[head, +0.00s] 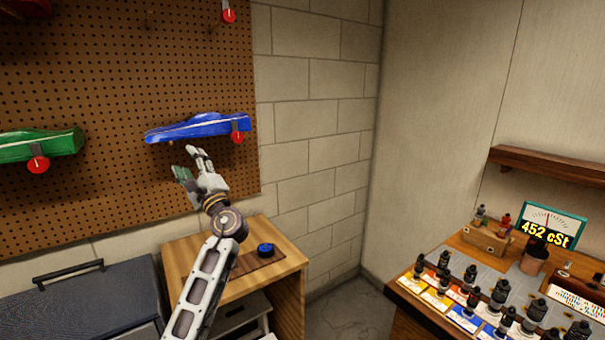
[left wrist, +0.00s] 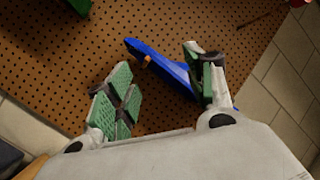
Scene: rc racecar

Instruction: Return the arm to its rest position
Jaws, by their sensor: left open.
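My left gripper (head: 192,166) is open and raised in front of the pegboard, just below the blue car body (head: 200,127). In the left wrist view its two green-padded fingers (left wrist: 160,95) stand wide apart with nothing held between them. The blue car body (left wrist: 165,66) shows beyond the fingers there, partly hidden by the right-hand finger. It hangs on the pegboard with a red round tag at its right end. I cannot tell the exact gap between the fingers and the blue body. My right gripper is not in view.
A green car body (head: 45,144) hangs at the left of the pegboard (head: 110,90). Below the arm is a wooden cabinet (head: 290,262) with a dark blue round item (head: 265,250) on top. A bench with several dark bottles and a lit gauge (head: 548,225) stands at the right.

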